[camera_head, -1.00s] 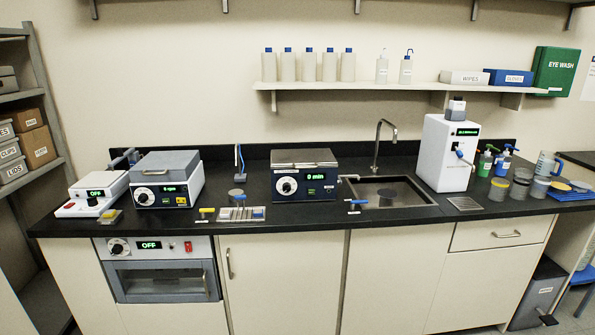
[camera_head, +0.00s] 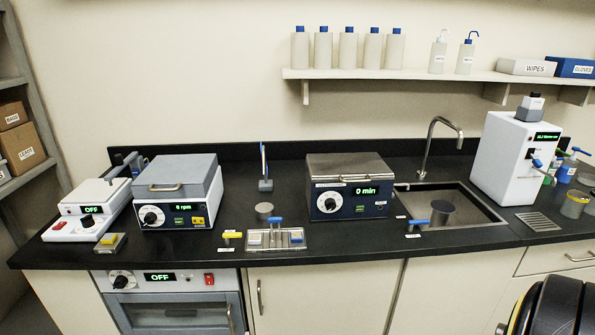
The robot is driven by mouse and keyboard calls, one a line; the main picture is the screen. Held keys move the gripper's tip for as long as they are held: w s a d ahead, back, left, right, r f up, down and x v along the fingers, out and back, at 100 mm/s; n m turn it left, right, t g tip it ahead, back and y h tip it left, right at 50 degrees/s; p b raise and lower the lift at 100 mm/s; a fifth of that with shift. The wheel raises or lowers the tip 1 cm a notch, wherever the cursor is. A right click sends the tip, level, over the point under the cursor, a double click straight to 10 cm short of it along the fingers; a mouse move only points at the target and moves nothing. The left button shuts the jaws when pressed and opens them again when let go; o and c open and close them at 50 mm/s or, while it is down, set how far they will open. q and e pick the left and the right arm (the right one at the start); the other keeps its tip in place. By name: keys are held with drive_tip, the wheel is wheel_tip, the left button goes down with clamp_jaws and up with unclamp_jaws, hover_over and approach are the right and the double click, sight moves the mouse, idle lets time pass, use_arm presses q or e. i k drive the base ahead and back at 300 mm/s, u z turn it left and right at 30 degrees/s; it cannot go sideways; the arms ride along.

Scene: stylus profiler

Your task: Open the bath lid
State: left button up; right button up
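The bath (camera_head: 349,200) is a dark blue box with a round white-rimmed dial and a green display reading "0 min". It stands on the black counter left of the sink. Its flat steel lid (camera_head: 349,166) lies shut across the top. No gripper is near the bath or touching its lid. Neither my left nor my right gripper is in view. A dark rounded part with a yellow edge at the bottom right corner looks like part of my own body, with no fingertips showing.
A grey-lidded machine (camera_head: 178,195) reading "rpm" stands left of the bath. A tray with a blue handle (camera_head: 276,238) lies before the bath's left side. The sink (camera_head: 480,207) with its tall tap (camera_head: 432,143) is to the right. A shelf (camera_head: 420,75) hangs above.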

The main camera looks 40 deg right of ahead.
sight(331, 165)
drive_tip(key=z, duration=0.45)
drive_tip(key=i, duration=1.25)
drive_tip(key=z, duration=0.95)
